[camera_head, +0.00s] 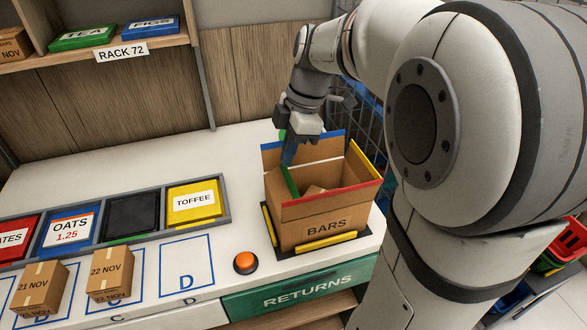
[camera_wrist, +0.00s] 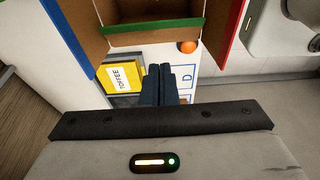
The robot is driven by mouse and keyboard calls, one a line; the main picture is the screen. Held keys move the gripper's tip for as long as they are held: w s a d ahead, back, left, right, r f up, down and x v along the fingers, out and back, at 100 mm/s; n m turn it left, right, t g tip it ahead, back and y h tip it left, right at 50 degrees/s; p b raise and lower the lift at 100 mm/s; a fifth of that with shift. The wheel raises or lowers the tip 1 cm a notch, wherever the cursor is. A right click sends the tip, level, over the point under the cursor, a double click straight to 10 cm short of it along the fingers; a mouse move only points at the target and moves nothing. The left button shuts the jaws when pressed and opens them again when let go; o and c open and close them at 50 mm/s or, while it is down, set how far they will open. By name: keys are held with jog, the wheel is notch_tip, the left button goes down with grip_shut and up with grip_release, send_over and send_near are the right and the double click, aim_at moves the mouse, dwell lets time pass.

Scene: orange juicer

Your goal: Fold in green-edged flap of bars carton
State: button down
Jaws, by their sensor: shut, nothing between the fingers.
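The bars carton (camera_head: 322,228) is a brown open box at the right end of the counter, labelled BARS. Its green-edged flap (camera_head: 290,181) is at its left side and stands up, partly hidden by my gripper; its green edge crosses the top of the wrist view (camera_wrist: 150,29). The red-edged flap (camera_head: 335,201), yellow-edged flap (camera_head: 361,166) and blue-edged flap (camera_head: 322,146) are also unfolded. My gripper (camera_head: 289,160) is shut and empty, pointing down by the green-edged flap. The wrist view shows its dark fingers (camera_wrist: 160,83) just short of the green edge. Contact cannot be told.
An orange button (camera_head: 246,262) sits left of the carton. A divided tray (camera_head: 226,205) holds TOFFEE (camera_head: 194,202) and other packs. Small dated boxes (camera_head: 110,274) stand in front. A RETURNS drawer front (camera_head: 300,289) is below. The counter behind the tray is clear.

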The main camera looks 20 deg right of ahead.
send_over(289, 188)
jog(key=f, duration=0.5)
jog(key=shift+d+f+p, duration=0.2)
jog(key=shift+d+p, duration=0.15)
jog(key=shift+d, duration=0.05)
jog(key=shift+d+f, duration=0.25)
jog(key=shift+f, duration=0.25)
jog(key=shift+f+b, duration=0.2)
jog(key=shift+b, duration=0.2)
